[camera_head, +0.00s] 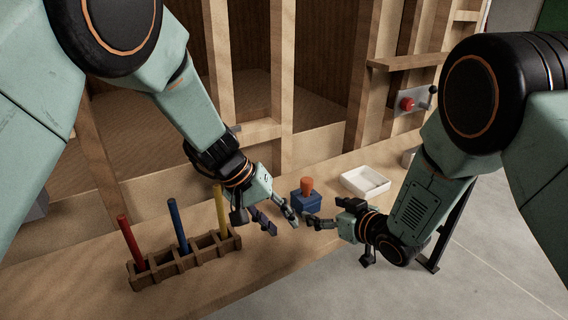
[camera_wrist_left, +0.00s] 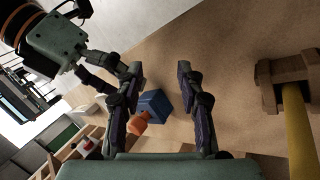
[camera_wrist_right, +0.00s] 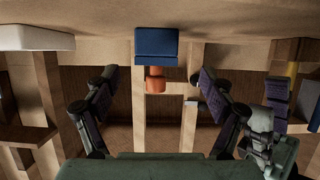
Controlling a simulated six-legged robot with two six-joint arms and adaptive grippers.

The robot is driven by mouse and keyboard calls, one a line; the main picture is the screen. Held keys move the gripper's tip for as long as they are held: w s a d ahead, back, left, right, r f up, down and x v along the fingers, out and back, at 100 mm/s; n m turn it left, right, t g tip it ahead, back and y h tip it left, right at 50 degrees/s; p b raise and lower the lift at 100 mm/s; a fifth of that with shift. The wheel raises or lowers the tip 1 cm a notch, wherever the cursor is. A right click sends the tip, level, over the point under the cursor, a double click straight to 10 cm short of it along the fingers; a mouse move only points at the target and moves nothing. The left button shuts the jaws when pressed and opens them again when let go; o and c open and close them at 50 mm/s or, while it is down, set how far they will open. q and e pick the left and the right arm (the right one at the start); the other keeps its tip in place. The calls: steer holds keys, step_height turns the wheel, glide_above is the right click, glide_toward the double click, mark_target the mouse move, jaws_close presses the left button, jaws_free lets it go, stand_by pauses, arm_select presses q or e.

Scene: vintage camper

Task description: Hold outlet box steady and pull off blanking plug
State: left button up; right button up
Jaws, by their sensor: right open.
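The blue outlet box (camera_head: 312,204) stands on the wooden bench with the orange blanking plug (camera_head: 307,186) upright in its top. My left gripper (camera_head: 284,226) is open beside the box, on its left. In the left wrist view the box (camera_wrist_left: 156,102) shows in the gap between the open fingers, nearer the left one, with the plug (camera_wrist_left: 139,124) below it. My right gripper (camera_head: 311,220) is open at the box's near side. In the right wrist view the box (camera_wrist_right: 157,43) and plug (camera_wrist_right: 155,80) appear centred between the spread fingers. Neither gripper visibly holds anything.
A wooden rack (camera_head: 185,262) with red, blue and yellow rods stands at the left on the bench. A white tray (camera_head: 365,182) lies right of the box. A panel with a red knob (camera_head: 407,104) is on the wall frame. The bench's front edge is close to my right gripper.

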mark_target(312, 204)
steer(key=shift+w+d+f, duration=0.2)
steer(key=shift+w+d, duration=0.05)
steer(key=shift+d, duration=0.25)
steer(key=shift+s+a+r, duration=0.15)
steer(key=shift+s+a, duration=0.05)
steer(key=shift+a, duration=0.25)
steer(key=shift+w+d, duration=0.1)
steer(key=shift+w, duration=0.2)
steer(key=x, duration=0.5)
steer(key=shift+w+a+f, duration=0.15)
steer(key=shift+a+f, duration=0.05)
steer(key=shift+a, duration=0.1)
steer(key=shift+x, duration=0.75)
steer(key=shift+w, duration=0.2)
arm_select(q)
steer(key=w+r+m+t+y, duration=0.1)
steer(key=w+r+m+t, duration=0.1)
steer(key=w+r+m, duration=0.7)
steer(key=shift+w+d+r+m, duration=0.25)
steer(key=shift+w+d+m, duration=0.2)
steer(key=shift+w+m, duration=0.7)
